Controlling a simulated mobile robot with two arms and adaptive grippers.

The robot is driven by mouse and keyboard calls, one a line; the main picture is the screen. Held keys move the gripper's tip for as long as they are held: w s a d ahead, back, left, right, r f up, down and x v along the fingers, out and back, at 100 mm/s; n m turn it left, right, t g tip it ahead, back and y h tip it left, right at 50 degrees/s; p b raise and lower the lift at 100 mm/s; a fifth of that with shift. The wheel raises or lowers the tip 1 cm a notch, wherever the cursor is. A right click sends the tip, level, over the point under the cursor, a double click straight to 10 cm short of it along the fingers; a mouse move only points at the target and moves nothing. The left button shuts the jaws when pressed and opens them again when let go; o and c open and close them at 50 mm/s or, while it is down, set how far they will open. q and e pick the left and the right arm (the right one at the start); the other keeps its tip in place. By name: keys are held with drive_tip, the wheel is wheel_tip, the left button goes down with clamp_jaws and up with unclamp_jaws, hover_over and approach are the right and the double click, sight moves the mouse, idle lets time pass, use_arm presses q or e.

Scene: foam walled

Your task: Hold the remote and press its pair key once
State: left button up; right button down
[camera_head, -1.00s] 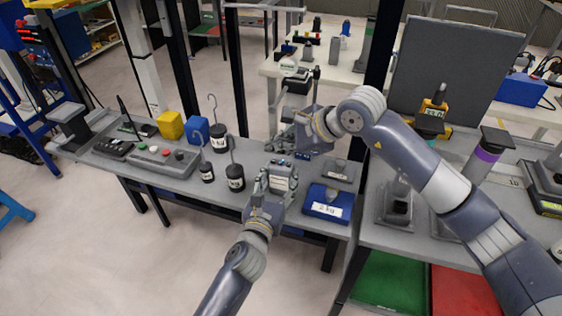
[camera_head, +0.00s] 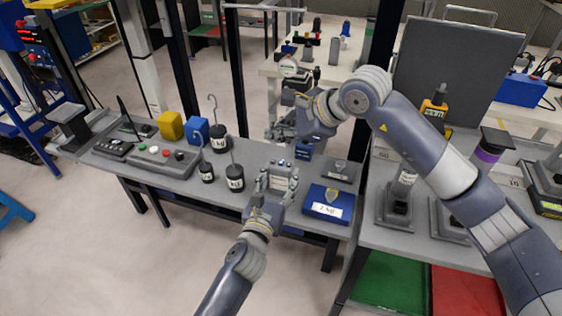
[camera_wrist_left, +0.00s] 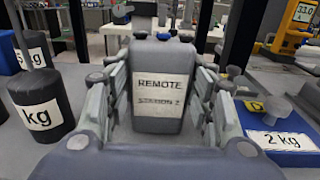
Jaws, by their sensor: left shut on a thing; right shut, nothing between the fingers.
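The remote is a dark grey box with a white label reading "REMOTE STATION 2", seen in the left wrist view (camera_wrist_left: 158,88). My left gripper (camera_head: 277,180) is shut on it, with fingers at both sides, and holds it upright over the bench. In the head view the remote (camera_head: 282,167) shows small keys on its top, some bluish; which one is the pair key cannot be told. My right gripper (camera_head: 277,133) is shut and empty, just beyond and above the remote, apparently apart from it.
Black hooked weights (camera_head: 235,178) stand left of the remote. A blue 2 kg block (camera_head: 326,204) sits on the right. A control box with buttons (camera_head: 163,156), a yellow block (camera_head: 171,126) and a blue block (camera_head: 198,129) lie farther left on the grey bench.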

use_arm(q)
drive_tip(key=o, duration=1.2)
drive_tip(key=shift+o, duration=0.2)
drive_tip(key=shift+s, duration=0.1)
